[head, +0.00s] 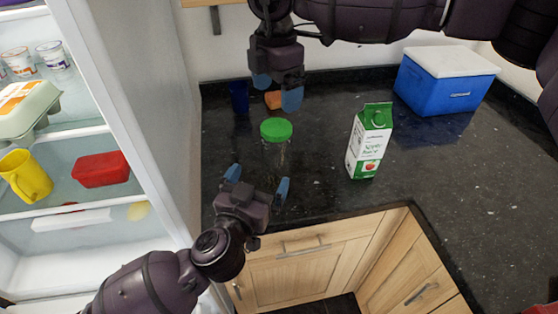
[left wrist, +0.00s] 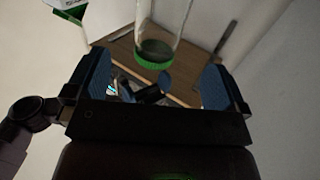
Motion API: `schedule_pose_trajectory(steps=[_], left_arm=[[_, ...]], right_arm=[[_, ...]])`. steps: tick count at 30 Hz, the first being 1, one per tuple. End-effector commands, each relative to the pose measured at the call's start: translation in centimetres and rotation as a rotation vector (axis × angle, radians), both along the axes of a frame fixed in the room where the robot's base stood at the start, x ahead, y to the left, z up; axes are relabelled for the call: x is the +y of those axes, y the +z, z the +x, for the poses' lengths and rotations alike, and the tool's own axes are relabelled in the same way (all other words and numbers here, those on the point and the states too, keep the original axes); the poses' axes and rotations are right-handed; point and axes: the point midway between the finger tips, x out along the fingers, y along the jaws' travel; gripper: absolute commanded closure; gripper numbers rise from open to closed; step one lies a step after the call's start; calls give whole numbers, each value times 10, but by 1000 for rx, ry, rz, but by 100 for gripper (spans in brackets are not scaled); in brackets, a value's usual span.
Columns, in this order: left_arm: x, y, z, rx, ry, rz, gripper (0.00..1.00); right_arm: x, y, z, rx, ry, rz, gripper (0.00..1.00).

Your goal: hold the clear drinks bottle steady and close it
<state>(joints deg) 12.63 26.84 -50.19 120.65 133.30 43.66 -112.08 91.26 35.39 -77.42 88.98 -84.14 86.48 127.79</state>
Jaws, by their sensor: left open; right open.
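The clear drinks bottle (head: 275,161) stands upright on the dark granite counter, with its green cap (head: 277,130) sitting at its top. I cannot tell how tightly the cap sits. In the left wrist view the clear bottle (left wrist: 168,22) appears upside down with its green cap (left wrist: 152,62). My left gripper (head: 258,180) is open and empty, in front of the bottle's lower part, with its fingers pointing towards it. In the left wrist view the bottle shows between the two blue fingers (left wrist: 153,82), beyond them. My right gripper (head: 277,90) is open and empty, above and behind the cap.
A green and white juice carton (head: 369,142) stands right of the bottle. A dark blue cup (head: 239,97) and an orange object (head: 273,100) are behind it. A blue cooler box (head: 438,84) is at the back right. An open fridge (head: 85,140) is on the left.

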Motion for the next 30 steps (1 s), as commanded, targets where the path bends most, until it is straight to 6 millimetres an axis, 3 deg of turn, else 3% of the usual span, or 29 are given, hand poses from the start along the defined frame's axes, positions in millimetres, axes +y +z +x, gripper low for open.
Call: schedule_pose_trajectory(steps=[11,30], left_arm=[[-3,0,6,-2,-1,-3,0],[-34,0,89,-1,0,-3,0]], right_arm=[[0,0,0,0,0,0,10],[0,0,0,0,0,0,10]])
